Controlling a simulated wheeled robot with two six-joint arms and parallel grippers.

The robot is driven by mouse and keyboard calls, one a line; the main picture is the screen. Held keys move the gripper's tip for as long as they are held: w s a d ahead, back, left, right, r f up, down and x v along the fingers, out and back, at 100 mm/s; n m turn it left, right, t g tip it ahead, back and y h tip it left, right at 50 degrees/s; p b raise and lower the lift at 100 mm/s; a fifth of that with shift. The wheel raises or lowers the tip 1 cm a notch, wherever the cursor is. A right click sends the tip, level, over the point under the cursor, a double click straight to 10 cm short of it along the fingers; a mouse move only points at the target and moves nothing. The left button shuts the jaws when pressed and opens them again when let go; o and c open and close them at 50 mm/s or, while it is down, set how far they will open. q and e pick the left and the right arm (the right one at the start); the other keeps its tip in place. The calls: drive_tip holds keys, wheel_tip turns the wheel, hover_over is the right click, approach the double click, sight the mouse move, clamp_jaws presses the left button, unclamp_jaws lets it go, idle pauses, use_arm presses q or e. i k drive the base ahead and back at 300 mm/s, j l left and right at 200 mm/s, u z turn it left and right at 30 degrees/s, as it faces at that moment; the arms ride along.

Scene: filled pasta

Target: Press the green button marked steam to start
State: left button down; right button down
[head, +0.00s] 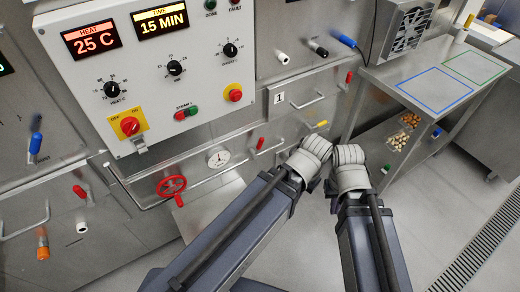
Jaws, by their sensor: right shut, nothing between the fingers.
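The control panel (75,85) fills the upper left of the head view. Under its steam label sit two small buttons side by side, a red button (180,116) and, to its right, the green button (193,111). My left gripper (317,146) is below and to the right of the panel, well apart from the buttons; whether it is open cannot be told. My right gripper (348,154) is close beside it, shut and empty, also away from the panel. Neither hand covers the green button.
The panel also has a red knob on a yellow plate (130,125), a red stop button (235,95) and black dials. A red handwheel (172,186) and a gauge (218,158) are below. A steel table (400,75) stands at right. The space before the panel is clear.

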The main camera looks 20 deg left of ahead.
sight(194, 110)
drive_tip(key=u, duration=1.4)
